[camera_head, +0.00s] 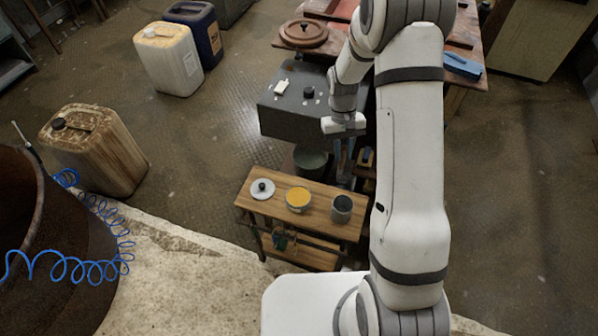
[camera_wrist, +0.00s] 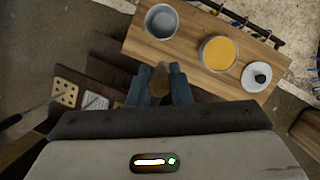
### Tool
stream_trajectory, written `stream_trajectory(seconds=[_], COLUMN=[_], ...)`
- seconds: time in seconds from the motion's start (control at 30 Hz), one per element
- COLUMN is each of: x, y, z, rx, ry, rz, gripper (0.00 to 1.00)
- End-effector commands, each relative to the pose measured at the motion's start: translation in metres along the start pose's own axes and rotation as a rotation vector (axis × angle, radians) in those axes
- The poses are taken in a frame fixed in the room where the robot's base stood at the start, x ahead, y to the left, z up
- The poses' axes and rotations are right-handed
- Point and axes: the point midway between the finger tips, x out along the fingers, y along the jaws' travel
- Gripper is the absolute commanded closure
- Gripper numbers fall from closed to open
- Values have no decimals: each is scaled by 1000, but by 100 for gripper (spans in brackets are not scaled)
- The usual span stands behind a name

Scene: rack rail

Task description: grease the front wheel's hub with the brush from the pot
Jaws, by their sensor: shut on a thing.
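The grease pot (camera_head: 298,198), with yellow-orange grease in it, stands open on a small wooden bench; it also shows in the wrist view (camera_wrist: 218,53). My gripper (camera_head: 344,165) hangs behind the bench's right end in the head view. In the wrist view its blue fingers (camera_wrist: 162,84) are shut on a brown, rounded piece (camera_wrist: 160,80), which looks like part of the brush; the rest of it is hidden. The gripper is apart from the pot. I cannot make out the front wheel or its hub in either view.
The bench (camera_head: 318,222) also bears a white knobbed lid (camera_head: 262,189) and a dark grey cup (camera_head: 341,207). A dark box (camera_head: 299,118) stands behind it. A perforated tan block (camera_wrist: 64,92) lies below in the wrist view. Jerrycans and a blue coiled hose are at left.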

Motion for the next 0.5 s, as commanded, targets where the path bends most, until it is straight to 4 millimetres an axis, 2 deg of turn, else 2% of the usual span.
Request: stream_trajectory(seconds=[0.03, 0.3, 0.5], x=[9, 18, 19], y=[-15, -89, -122], z=[0, 20, 34], rx=[-86, -641, -901], ry=[27, 206, 287], rz=[48, 341, 460], gripper=[100, 100, 100])
